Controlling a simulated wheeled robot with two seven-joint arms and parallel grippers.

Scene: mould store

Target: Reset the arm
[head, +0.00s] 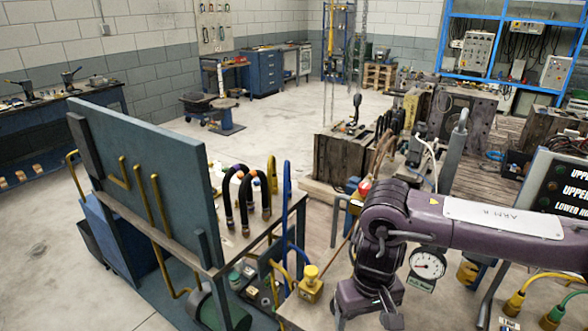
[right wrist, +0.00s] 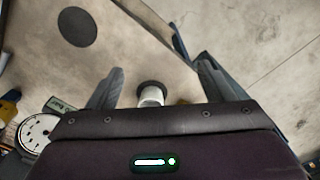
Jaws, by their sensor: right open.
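My right arm, purple with a plate lettered ARM R, comes in from the right in the head view and bends down at the wrist. The right wrist view also shows the open right gripper (right wrist: 160,77), one dark finger on each side. A small white cylinder with a dark round top (right wrist: 150,94) shows between the fingers; I cannot tell its distance, and nothing looks gripped. My left arm and gripper are not in view.
A bench with an upright blue-green board (head: 145,180) and black hoses (head: 240,195) stands left of my right arm. A yellow fitting (head: 310,285) and a pressure gauge (head: 428,265) are close to the wrist. Open floor (head: 275,125) lies behind.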

